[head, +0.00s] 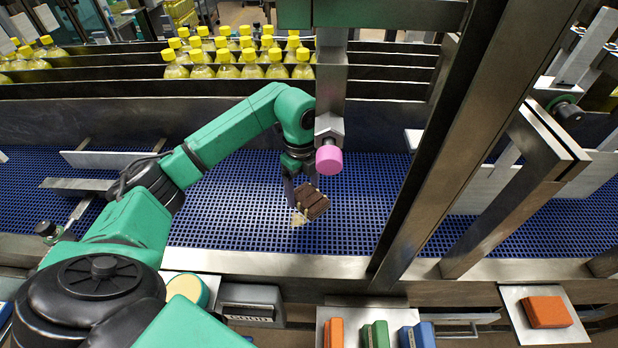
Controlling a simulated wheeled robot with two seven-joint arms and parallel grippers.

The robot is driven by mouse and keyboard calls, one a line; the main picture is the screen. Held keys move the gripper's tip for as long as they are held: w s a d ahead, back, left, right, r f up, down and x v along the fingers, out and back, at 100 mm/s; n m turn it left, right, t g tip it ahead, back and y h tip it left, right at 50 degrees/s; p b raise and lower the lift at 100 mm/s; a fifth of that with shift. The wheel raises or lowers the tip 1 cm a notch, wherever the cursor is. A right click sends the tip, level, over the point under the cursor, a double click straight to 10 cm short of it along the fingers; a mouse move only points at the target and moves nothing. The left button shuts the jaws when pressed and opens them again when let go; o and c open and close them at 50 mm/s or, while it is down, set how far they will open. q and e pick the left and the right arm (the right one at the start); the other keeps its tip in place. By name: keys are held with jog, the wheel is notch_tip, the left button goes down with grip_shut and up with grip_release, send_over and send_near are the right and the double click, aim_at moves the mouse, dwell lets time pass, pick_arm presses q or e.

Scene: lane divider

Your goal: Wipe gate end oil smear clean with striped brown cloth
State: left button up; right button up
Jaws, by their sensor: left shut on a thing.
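My left gripper (301,190) reaches over the blue belt (230,205) from the left, pointing down, and is shut on the striped brown cloth (313,203). The cloth is a folded, dark brown block with lighter lines, low over the belt. A pale beige smear (298,218) shows at the cloth's lower left edge; the cloth may hide part of it. I cannot tell whether the cloth touches the belt. My right gripper is not in view.
A slanted metal frame (450,150) stands to the right. Orange (333,332), green (375,334) and blue (417,335) blocks lie at the front. Yellow-capped bottles (227,66) line the back.

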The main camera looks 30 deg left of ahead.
aim_at(288, 217)
pick_arm(q)
jog(key=shift+s+f+b, duration=0.2)
jog(key=shift+f+b, duration=0.3)
jog(key=shift+f, duration=0.1)
notch_tip(288, 217, down, 4)
jog(key=b, duration=0.3)
jog(key=shift+f, duration=0.15)
jog(key=shift+f+b, duration=0.2)
jog(key=shift+b, duration=0.15)
jog(key=shift+s+r, duration=0.1)
jog(key=shift+s, duration=0.05)
jog(key=shift+f+b, duration=0.65)
jog(key=shift+f, duration=0.4)
jog(key=shift+s+a+r, duration=0.1)
jog(key=shift+s+a, duration=0.15)
jog(key=shift+a, duration=0.35)
jog(key=shift+s+a+f, duration=0.1)
jog(key=shift+s+a, duration=0.2)
jog(key=shift+a, duration=0.3)
jog(key=shift+s+a+r, duration=0.1)
jog(key=shift+s+a, duration=0.15)
jog(key=shift+a, duration=0.35)
